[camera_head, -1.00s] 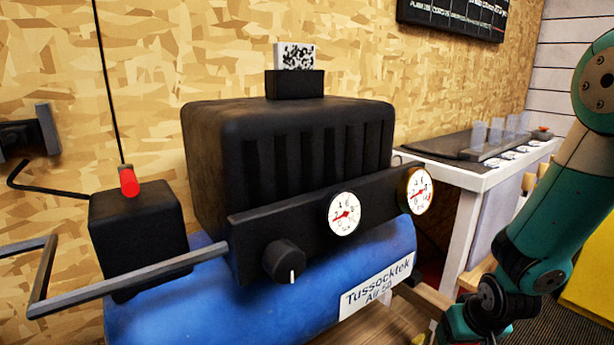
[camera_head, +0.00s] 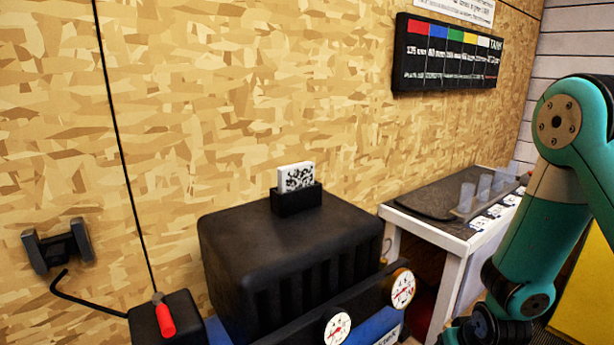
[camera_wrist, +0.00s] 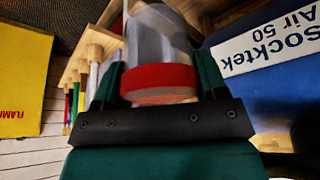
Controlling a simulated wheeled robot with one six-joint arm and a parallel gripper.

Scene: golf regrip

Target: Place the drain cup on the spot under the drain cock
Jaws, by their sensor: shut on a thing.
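My gripper (camera_wrist: 160,76) shows in the wrist view with its teal fingers on both sides of a clear cup with a red band (camera_wrist: 160,79), which I take to be the drain cup. The gripper is shut on it. The cup's far part looks grey and see-through. The blue compressor tank (camera_wrist: 270,75), with its white label, is to the right of the cup in that view, apart from it. In the head view my arm is at the right, and its gripper end is out of frame. I see neither the drain cock nor the spot under it.
The black compressor housing (camera_head: 290,250) and its gauges (camera_head: 402,289) fill the lower middle of the head view. A black box with a red switch (camera_head: 165,318) is at lower left. A white table (camera_head: 450,240) holds clear cups (camera_head: 484,187). A yellow panel (camera_wrist: 24,70) is at left in the wrist view.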

